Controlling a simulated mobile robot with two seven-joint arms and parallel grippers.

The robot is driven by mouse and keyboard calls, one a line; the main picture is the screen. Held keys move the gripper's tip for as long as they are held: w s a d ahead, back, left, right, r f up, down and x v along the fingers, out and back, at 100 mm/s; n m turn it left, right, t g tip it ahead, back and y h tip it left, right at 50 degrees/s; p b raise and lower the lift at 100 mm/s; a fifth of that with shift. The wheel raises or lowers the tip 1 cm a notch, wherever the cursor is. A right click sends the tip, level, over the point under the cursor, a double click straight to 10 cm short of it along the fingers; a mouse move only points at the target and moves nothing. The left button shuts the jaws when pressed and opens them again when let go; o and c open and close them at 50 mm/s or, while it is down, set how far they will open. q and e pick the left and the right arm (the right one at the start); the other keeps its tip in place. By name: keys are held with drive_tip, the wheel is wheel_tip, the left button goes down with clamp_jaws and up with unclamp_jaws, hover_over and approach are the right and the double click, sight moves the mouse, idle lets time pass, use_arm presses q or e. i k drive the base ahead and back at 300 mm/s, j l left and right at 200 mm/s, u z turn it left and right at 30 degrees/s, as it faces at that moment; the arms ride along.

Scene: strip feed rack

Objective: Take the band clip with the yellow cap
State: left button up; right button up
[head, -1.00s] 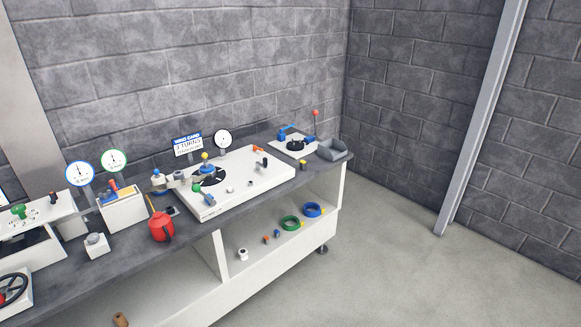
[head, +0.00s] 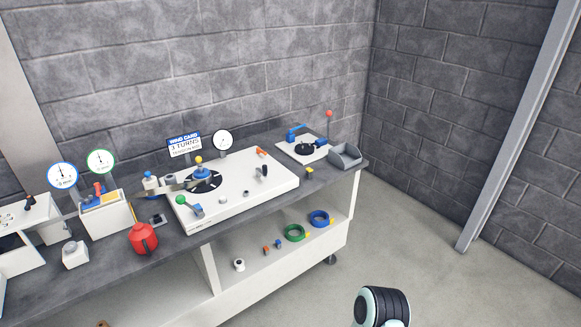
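A small dark piece with a yellow top (head: 309,173) stands on the bench near its front edge, right of the white plate; it may be the band clip, but it is too small to be sure. A yellow knob (head: 198,160) sits on the blue hub of the black disc. Neither gripper is in view; only a dark and pale link of my own arm shows at the bottom right, apart from the bench.
The white plate (head: 245,204) carries the disc and a green-knobbed lever (head: 182,200). A red can (head: 143,238) stands left of it. A grey bin (head: 345,156) is at the bench's right end. The floor (head: 440,255) right of the bench is clear.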

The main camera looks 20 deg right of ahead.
sight(309, 171)
drive_tip(key=i+l+u, duration=0.1)
drive_tip(key=l, duration=0.25)
drive_tip(key=i+l+u, duration=0.1)
drive_tip(key=l, duration=0.25)
drive_tip(key=i+l+u, duration=0.1)
drive_tip(key=i+l, duration=0.25)
drive_tip(key=l, duration=0.3)
drive_tip(key=i+l, duration=0.15)
drive_tip(key=l, duration=0.2)
drive_tip(key=i+l+u, duration=0.1)
drive_tip(key=l, duration=0.3)
